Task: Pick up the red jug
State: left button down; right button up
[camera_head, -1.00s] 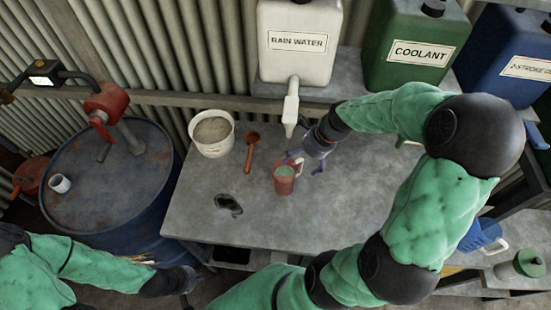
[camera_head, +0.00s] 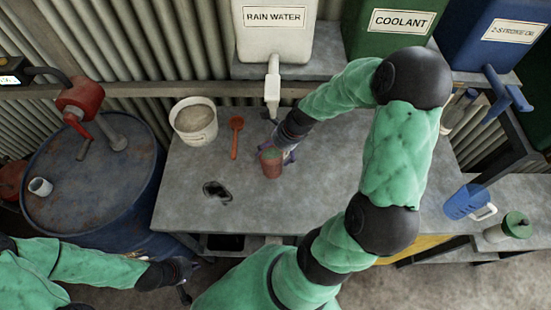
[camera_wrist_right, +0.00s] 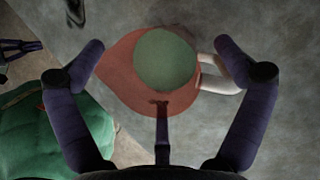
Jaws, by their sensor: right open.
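The red jug (camera_head: 271,165) stands upright on the grey bench under the white tank's spout. In the right wrist view the jug (camera_wrist_right: 125,75) shows from above, with a round green surface inside its rim and a pale handle to the right. My right gripper (camera_wrist_right: 160,50) is open, its fingers spread on both sides of the jug, with gaps at the fingertips. In the head view the right gripper (camera_head: 282,150) is at the jug's far right side, partly hidden. My left gripper (camera_head: 184,283) hangs low in front of the bench at left; its jaws are unclear.
A white bucket (camera_head: 195,121), a red spoon-like scoop (camera_head: 236,137) and a dark patch (camera_head: 216,192) are on the bench left of the jug. A rain water tank (camera_head: 275,30) stands behind. A blue jug (camera_head: 466,202) and green-lidded container (camera_head: 512,228) are at right.

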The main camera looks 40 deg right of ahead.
jog(key=shift+w+a+f, duration=0.15)
jog(key=shift+f, duration=0.3)
jog(key=c, duration=1.6)
jog(key=shift+r, duration=0.1)
